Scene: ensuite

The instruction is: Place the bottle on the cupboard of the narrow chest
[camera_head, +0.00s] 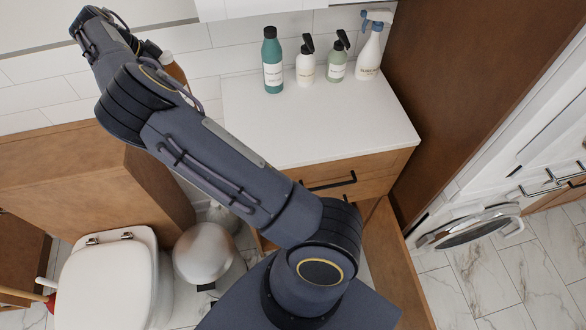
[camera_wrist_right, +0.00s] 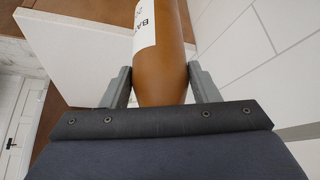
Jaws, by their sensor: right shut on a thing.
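A brown bottle with a white label (camera_wrist_right: 162,75) is between the two fingers of my right gripper (camera_wrist_right: 160,88), which is shut on it. In the head view the bottle (camera_head: 173,72) shows only in part behind my right arm, at the upper left near the tiled wall. The right gripper's fingers are hidden there. A wooden chest with a white top (camera_head: 300,130) stands in the middle, with a black-handled drawer (camera_head: 350,181). Below it a wooden door (camera_head: 395,262) stands open. My arm covers most of the space under the drawer. My left gripper is not in view.
A teal bottle (camera_head: 272,62), two pump bottles and a spray bottle (camera_head: 369,52) stand at the back of the white top. A toilet (camera_head: 110,285), a metal bin (camera_head: 207,254) and a wooden cabinet (camera_head: 80,165) are left. A tall wooden panel (camera_head: 465,70) is right.

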